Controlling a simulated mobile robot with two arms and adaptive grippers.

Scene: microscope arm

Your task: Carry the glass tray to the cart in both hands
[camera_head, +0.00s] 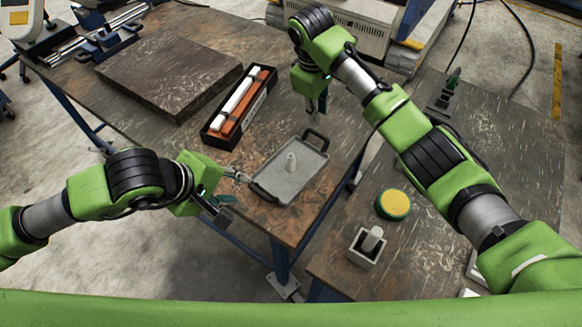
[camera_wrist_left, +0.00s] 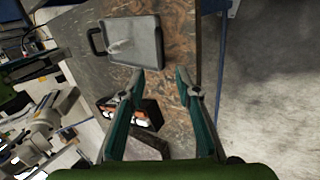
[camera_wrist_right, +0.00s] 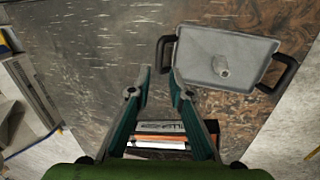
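The grey tray (camera_head: 274,185) lies on the brown tabletop, with a dark handle at each end and a small pale glass piece (camera_head: 291,162) standing on it. The tray also shows in the left wrist view (camera_wrist_left: 148,50) and the right wrist view (camera_wrist_right: 205,68). My left gripper (camera_head: 233,187) is open and empty, just left of the near-left handle (camera_head: 263,193). My right gripper (camera_head: 316,104) is open and empty, above the table beyond the far handle (camera_head: 317,138). A second brown-topped surface (camera_head: 440,235) at the right may be the cart.
A black case (camera_head: 213,135) with white and orange contents lies behind the tray, beside a dark slab (camera_head: 165,72). On the right surface are a yellow-topped round tin (camera_head: 393,204) and a white holder (camera_head: 365,246). Its middle is partly hidden by my right arm.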

